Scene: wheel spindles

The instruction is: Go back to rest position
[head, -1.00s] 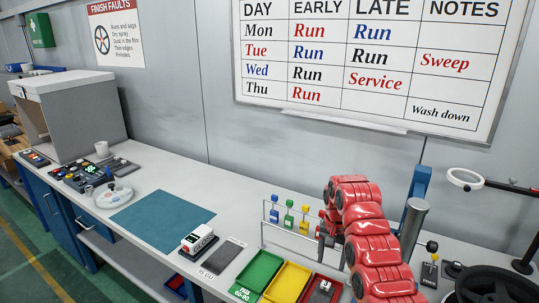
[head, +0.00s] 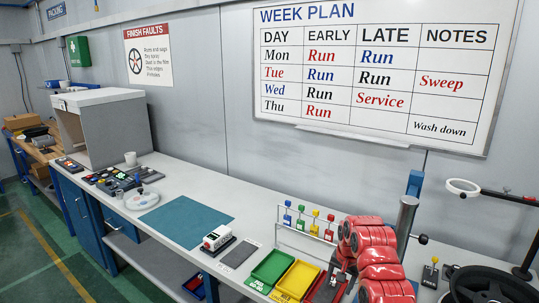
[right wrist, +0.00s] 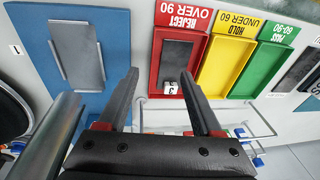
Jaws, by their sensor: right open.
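My right arm, with its red links, comes in at the lower right of the head view. My right gripper (right wrist: 158,76) shows clearly in the right wrist view, its two dark fingers apart with nothing between them. Beyond the fingers is the red tray (right wrist: 154,60), marked reject over 90. A dark grey plate and a small pale block with a number (right wrist: 171,88) are in it. In the head view the red tray (head: 318,292) is partly hidden by my arm. My left gripper is in neither view.
Beside the red tray are the yellow tray (head: 297,281) and green tray (head: 271,267). A wire rack with several coloured tools (head: 301,221) stands behind. A grey post (head: 405,225) and ring lamp (head: 462,187) are at right. The teal mat (head: 187,220) is clear.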

